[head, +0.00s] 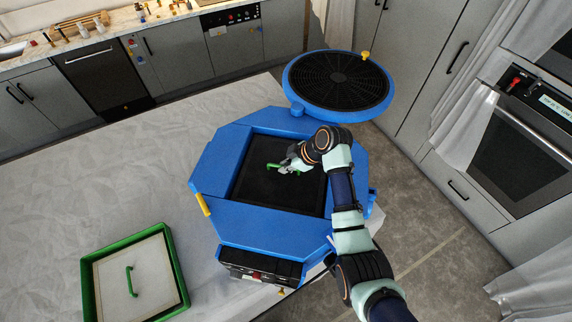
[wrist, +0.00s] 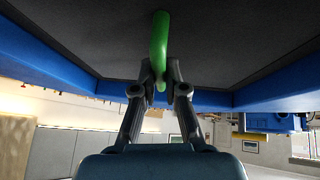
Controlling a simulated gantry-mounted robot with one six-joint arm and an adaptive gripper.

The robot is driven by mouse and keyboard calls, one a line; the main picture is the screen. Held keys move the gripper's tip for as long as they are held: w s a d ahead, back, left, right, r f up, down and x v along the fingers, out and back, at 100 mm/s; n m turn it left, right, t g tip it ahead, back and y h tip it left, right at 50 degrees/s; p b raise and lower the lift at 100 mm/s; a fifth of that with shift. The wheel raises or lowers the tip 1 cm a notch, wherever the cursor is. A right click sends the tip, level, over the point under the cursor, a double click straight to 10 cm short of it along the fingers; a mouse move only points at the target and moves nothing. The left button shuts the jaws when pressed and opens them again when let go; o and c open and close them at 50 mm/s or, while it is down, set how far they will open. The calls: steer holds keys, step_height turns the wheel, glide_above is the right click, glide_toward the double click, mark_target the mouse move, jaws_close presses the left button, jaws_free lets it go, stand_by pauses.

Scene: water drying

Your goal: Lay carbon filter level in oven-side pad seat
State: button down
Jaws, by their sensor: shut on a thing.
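The carbon filter (head: 257,190) appears as a black square pad with a green handle (wrist: 159,42). It lies within the square opening of a blue eight-sided housing (head: 212,178). In the wrist view the dark pad surface (wrist: 230,35) is bordered by blue walls. My gripper (head: 287,167) is above the pad, shut on the green handle; it also shows in the wrist view (wrist: 159,80). My wrist hides part of the pad's upper right side. I cannot tell whether the pad is fully level or touching the bottom of the seat.
A round blue lid with a black grille (head: 338,80) is swung out behind the housing. A green tray (head: 88,290) holding a white pad (head: 150,275) with a green handle is at lower left. The pale tabletop (head: 110,195) is clear between them. An oven (head: 525,150) stands at right.

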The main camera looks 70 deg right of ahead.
steer(key=shift+f, duration=0.35)
steer(key=c, duration=1.2)
jaws_free()
steer(key=b+v, duration=0.1)
steer(key=v, duration=1.1)
steer(key=shift+r, duration=0.35)
